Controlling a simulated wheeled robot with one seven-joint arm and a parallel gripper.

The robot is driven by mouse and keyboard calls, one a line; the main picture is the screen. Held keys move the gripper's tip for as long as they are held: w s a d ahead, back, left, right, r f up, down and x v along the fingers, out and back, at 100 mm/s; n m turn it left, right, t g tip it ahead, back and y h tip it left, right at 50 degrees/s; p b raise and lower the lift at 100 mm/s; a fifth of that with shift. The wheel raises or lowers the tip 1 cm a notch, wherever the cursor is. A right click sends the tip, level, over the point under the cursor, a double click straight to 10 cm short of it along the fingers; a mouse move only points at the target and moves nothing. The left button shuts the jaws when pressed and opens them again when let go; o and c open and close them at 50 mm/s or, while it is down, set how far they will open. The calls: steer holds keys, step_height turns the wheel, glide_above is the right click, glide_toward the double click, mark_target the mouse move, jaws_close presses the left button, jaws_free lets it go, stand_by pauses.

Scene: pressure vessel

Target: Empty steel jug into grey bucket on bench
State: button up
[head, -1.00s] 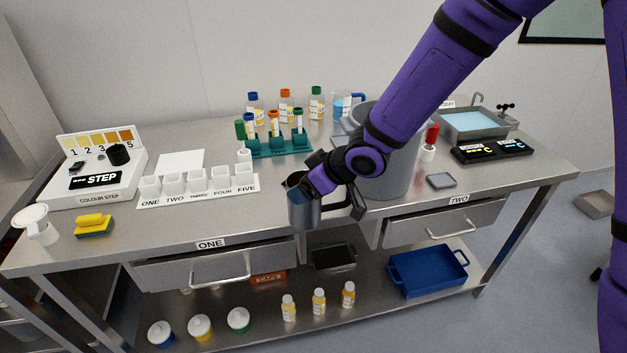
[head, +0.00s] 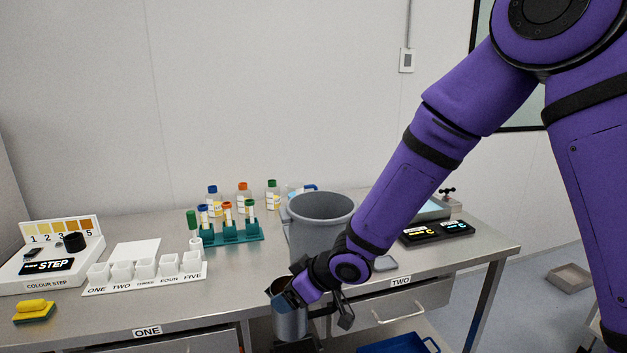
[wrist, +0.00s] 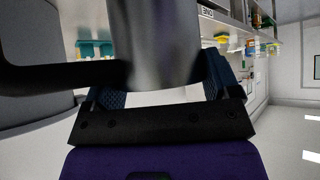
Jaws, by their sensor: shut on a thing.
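The steel jug (head: 289,322) is held upright by my gripper (head: 285,297) just in front of the bench's front edge. My gripper is shut on it near its upper part. The jug's inside is hardly visible, so I cannot tell what it holds. In the wrist view the jug's steel wall (wrist: 160,40) fills the middle between the fingers, with a dark handle (wrist: 60,76) at left. The grey bucket (head: 318,225) stands upright on the bench, behind and slightly right of the jug. My forearm hides part of its right side; its open rim faces up.
A white row of numbered cups (head: 145,273) and a teal tube rack (head: 232,236) stand left of the bucket. A black display unit (head: 437,233) lies at right. A blue tray (head: 398,344) is below the bench. Wall space above the bucket is clear.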

steer(key=w+d+f+m, duration=0.1)
steer(key=d, duration=0.1)
steer(key=w+d+f+m+t+h, duration=0.1)
steer(key=d+f, duration=0.1)
steer(key=d, duration=0.1)
steer(key=w+d+f+m+t, duration=0.1)
steer(key=w+d+f, duration=0.1)
steer(key=d, duration=0.1)
steer(key=shift+d+f+h, duration=0.1)
steer(key=shift+f+h, duration=0.05)
steer(key=shift+h, duration=0.15)
steer(key=w+d+f+m+t+h, duration=0.1)
steer(key=w+d+f+m+h, duration=0.1)
steer(key=d, duration=1.1)
steer(key=w+d+f+m+t+h, duration=0.2)
steer(key=d+f+m+h, duration=0.2)
steer(key=d, duration=1)
step_height(320, 180, down, 4)
steer(key=m, duration=0.3)
steer(key=shift+d+m, duration=0.25)
steer(key=shift+m, duration=0.05)
